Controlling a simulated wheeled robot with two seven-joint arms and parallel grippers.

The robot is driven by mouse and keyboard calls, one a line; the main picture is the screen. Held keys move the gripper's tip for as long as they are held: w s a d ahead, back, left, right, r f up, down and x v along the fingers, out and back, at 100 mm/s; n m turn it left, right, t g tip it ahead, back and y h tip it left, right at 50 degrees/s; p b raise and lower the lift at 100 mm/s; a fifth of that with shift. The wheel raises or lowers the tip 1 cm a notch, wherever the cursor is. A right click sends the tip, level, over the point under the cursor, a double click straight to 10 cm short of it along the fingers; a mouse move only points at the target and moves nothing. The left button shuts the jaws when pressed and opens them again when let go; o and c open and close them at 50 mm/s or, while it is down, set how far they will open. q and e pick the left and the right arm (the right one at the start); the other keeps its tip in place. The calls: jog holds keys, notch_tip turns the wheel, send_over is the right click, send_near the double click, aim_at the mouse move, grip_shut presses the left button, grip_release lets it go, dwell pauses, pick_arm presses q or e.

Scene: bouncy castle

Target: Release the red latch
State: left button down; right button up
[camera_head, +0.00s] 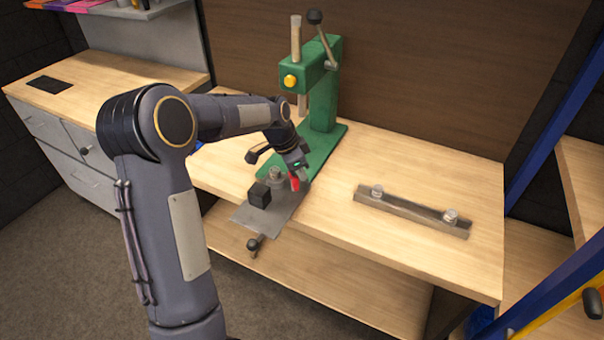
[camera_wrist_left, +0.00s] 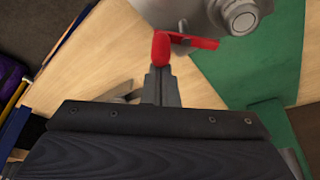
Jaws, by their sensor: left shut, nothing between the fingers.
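The red latch (camera_head: 294,182) shows at my left gripper, on the fixture at the foot of the green press (camera_head: 322,105). In the left wrist view the red latch (camera_wrist_left: 190,42) has a rounded end right at the fingertips and a flat arm running right, under a grey metal part with a round boss. My left gripper (camera_wrist_left: 161,70) is shut with nothing between its fingers. Its tips touch or nearly touch the latch's rounded end; I cannot tell which. In the head view my left gripper (camera_head: 298,168) hides part of the latch. My right gripper is not in view.
A grey plate (camera_head: 262,217) with a black block (camera_head: 259,195) and a dark-knobbed handle (camera_head: 254,244) sits at the bench's front edge. A metal bar (camera_head: 412,212) with two bolts lies to the right. The wooden bench (camera_head: 440,255) is clear around it.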

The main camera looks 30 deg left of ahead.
pick_arm(q)
jog(key=shift+s+a+m+g, duration=0.2)
jog(key=shift+m+g, duration=0.1)
jog(key=shift+m, duration=0.8)
jog(key=shift+d, duration=0.1)
jog(key=shift+w+a, duration=0.45)
jog(key=shift+w, duration=0.2)
